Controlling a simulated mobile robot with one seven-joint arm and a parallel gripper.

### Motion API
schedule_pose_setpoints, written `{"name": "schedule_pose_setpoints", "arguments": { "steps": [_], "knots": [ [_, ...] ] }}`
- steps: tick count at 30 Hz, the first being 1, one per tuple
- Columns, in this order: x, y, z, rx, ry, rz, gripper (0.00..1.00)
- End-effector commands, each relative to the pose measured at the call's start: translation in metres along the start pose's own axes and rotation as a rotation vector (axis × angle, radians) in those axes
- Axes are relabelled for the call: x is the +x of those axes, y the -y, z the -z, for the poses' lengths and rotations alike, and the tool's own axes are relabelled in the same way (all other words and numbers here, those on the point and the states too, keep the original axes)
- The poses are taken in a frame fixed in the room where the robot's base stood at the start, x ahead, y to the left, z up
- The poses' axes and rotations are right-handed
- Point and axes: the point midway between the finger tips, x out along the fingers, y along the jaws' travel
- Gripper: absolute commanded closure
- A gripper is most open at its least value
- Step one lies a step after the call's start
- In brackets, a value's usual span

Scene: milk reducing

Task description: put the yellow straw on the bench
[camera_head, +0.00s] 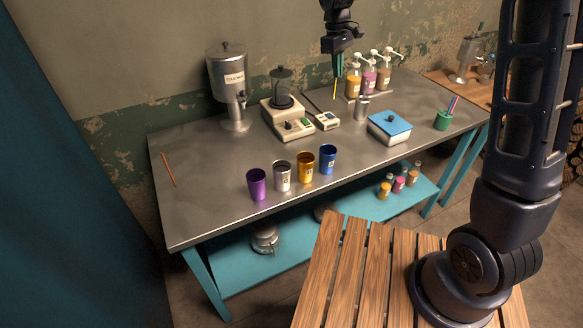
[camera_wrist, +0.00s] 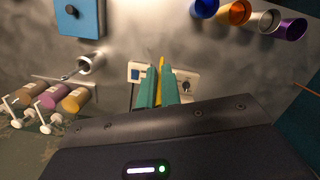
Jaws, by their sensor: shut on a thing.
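The yellow straw (camera_head: 335,90) hangs below my gripper (camera_head: 338,67), above the back of the metal-topped bench (camera_head: 215,195). My gripper is shut on the straw. In the wrist view the yellow straw (camera_wrist: 162,63) shows at the teal fingertips (camera_wrist: 159,75); most of it is hidden by the fingers. In the head view the straw's lower end appears clear of the bench top, in front of the back wall.
Pump bottles (camera_head: 370,78) and a steel cup (camera_head: 362,106) stand right of the straw. A scale (camera_head: 327,120), blender (camera_head: 283,108) and dispenser (camera_head: 230,85) are left. Coloured cups (camera_head: 306,167) line the front. An orange-brown stick (camera_head: 168,169) lies left, with bare bench around it.

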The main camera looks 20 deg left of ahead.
Motion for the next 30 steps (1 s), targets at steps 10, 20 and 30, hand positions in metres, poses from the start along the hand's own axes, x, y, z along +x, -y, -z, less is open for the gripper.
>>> {"name": "schedule_pose_setpoints", "arguments": {
  "steps": [10, 20, 30],
  "knots": [
    [0.022, 0.027, 0.007, 0.001, 0.006, 0.000, 1.00],
    [0.093, 0.027, 0.018, 0.000, 0.006, 0.000, 1.00],
    [0.150, 0.026, 0.027, 0.001, 0.004, -0.001, 1.00]
  ]
}}
